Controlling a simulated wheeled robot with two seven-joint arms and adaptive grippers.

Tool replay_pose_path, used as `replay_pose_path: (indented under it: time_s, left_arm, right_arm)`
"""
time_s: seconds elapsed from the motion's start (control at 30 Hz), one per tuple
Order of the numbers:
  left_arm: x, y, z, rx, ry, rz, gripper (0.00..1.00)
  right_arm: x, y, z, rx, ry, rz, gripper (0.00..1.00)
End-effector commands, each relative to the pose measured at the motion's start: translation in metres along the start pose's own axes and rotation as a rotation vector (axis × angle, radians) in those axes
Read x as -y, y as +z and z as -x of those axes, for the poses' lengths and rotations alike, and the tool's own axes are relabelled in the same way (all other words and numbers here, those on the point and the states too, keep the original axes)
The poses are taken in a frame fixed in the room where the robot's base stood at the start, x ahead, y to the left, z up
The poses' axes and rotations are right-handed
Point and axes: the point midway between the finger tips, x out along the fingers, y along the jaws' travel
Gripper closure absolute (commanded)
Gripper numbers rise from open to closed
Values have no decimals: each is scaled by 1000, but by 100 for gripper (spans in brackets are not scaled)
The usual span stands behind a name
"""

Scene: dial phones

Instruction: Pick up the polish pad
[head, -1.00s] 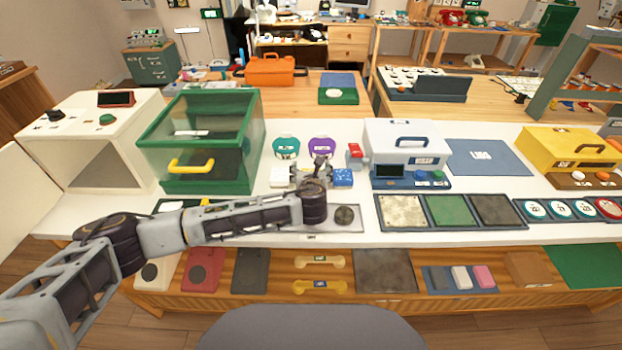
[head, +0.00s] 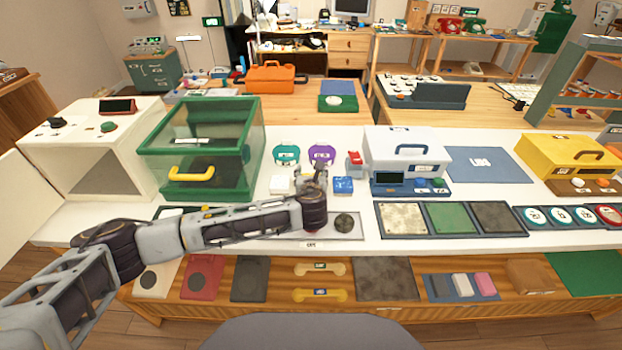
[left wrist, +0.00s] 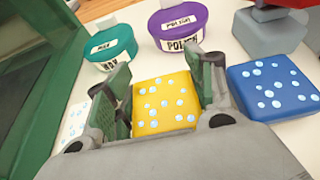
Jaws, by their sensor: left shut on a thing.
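A yellow pad with pale blue dots (left wrist: 166,103) sits between the fingers of my left gripper (left wrist: 160,95) in the left wrist view. The gripper is shut on its two sides. In the head view my left gripper (head: 314,178) is over the white table in front of the purple tub, and it hides most of the yellow pad. The purple tub (left wrist: 178,27), labelled POLISH, stands just behind the pad. A blue dotted pad (left wrist: 272,87) lies to the right, and a white dotted pad (left wrist: 75,126) to the left. My right gripper is not in view.
A teal tub (left wrist: 110,44) stands left of the purple one. A green glass-sided box (head: 203,148) is close on the left. A red and grey item (head: 355,161) and a white case (head: 407,150) stand right. A grey tray (head: 354,236) lies in front.

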Motion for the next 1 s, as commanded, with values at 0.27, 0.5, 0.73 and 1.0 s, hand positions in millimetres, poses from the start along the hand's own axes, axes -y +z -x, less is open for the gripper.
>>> replay_pose_path:
  time_s: [0.27, 0.5, 0.73, 1.0]
  left_arm:
    - [0, 35, 14, 1, 0, 2, 70]
    - [0, 66, 27, 1, 0, 2, 70]
    - [0, 82, 34, 0, -1, 2, 70]
    - [0, 83, 34, 0, 0, 1, 70]
  right_arm:
    - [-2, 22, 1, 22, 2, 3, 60]
    - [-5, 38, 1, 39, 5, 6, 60]
    - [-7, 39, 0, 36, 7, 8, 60]
    - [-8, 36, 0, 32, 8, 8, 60]
